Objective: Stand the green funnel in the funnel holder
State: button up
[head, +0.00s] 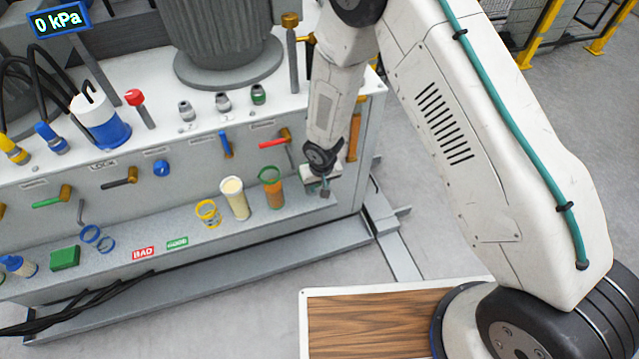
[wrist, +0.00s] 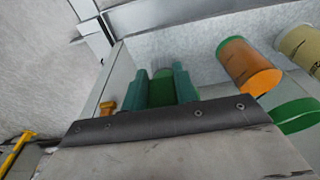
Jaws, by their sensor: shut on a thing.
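My gripper (head: 324,188) is at the right end of the machine's lower ledge, right of an orange cylinder with green rims (head: 271,194). In the wrist view my gripper (wrist: 159,76) has its two teal fingers shut on a green piece (wrist: 162,90), which I take for the green funnel. Only a small part of it shows; the dark gripper body hides the rest, and its tilt cannot be told. In the head view the funnel cannot be made out. I cannot pick out the funnel holder for sure; a green-rimmed round shape (wrist: 294,117) is beside the orange cylinder in the wrist view.
A cream cylinder (head: 235,201) and a yellow ringed cup (head: 208,214) stand left of the orange one. A green block (head: 65,257), BAD label (head: 143,253) and blue rings lie farther left. Valve handles, including a red one (head: 272,143), project from the wall above the ledge.

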jog(key=o, duration=1)
jog(key=shift+o, duration=0.2)
jog(key=shift+r, duration=0.1)
notch_tip(320, 180, up, 8)
jog(key=s, duration=0.1)
jog(key=shift+d+f, duration=0.2)
jog(key=shift+f, duration=0.05)
jog(key=s+d+r+m, duration=0.1)
jog(key=s+d+r, duration=0.6)
jog(key=r, duration=0.6)
jog(key=s+d+r+m, duration=0.1)
jog(key=s+d+r, duration=0.7)
jog(key=s+r, duration=0.3)
jog(key=s+d+r+m, duration=0.1)
jog(key=s+d+r, duration=0.7)
jog(key=r, duration=0.8)
jog(key=shift+s+r, duration=0.35)
jog(key=shift+s, duration=0.75)
